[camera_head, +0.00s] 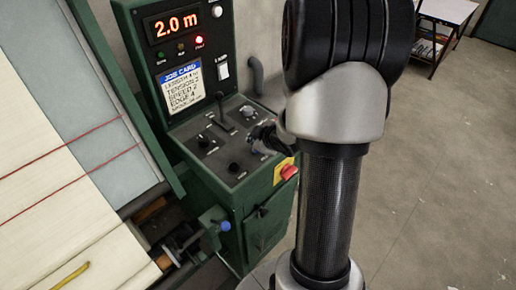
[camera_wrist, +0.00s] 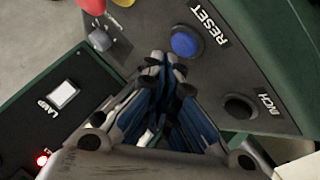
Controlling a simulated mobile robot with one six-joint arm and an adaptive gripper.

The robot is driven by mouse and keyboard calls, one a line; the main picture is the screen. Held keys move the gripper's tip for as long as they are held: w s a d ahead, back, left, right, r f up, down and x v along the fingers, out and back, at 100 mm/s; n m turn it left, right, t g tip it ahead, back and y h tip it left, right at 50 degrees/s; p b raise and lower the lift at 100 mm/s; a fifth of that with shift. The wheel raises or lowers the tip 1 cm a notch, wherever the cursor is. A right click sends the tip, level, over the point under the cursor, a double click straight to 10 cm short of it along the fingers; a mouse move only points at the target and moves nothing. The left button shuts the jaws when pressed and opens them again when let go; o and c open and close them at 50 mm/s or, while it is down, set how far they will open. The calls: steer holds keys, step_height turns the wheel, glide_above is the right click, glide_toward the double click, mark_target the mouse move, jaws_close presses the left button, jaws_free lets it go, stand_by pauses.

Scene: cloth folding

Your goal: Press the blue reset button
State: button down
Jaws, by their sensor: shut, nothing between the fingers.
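The blue reset button (camera_wrist: 186,42) is a round blue cap beside the white RESET lettering on a dark panel, in the wrist view. My gripper (camera_wrist: 152,62) is shut and empty, its fingertips just left of and below the button in that view. Whether the tips touch the panel I cannot tell. In the head view my gripper (camera_head: 262,138) is over the right side of the sloped top of the green control console (camera_head: 232,195). I cannot make out the reset button there; my gripper and arm cover part of the panel.
A black INCH button (camera_wrist: 240,107) sits near the reset button. A lit LAMP switch (camera_wrist: 62,95) and a grey knob (camera_wrist: 100,40) are to the left. A red stop button (camera_head: 289,172) is on the console's right edge. A cloth machine (camera_head: 60,150) stands left; floor is open right.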

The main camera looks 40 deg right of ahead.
steer(key=shift+f, duration=0.15)
steer(key=shift+f+b, duration=0.3)
steer(key=shift+b, duration=0.1)
steer(key=shift+f+b, duration=0.45)
steer(key=shift+f, duration=0.05)
stand_by(0.5)
stand_by(0.4)
steer(key=shift+r+p, duration=0.85)
steer(key=shift+r, duration=0.1)
step_height(320, 180, up, 5)
steer(key=p, duration=0.5)
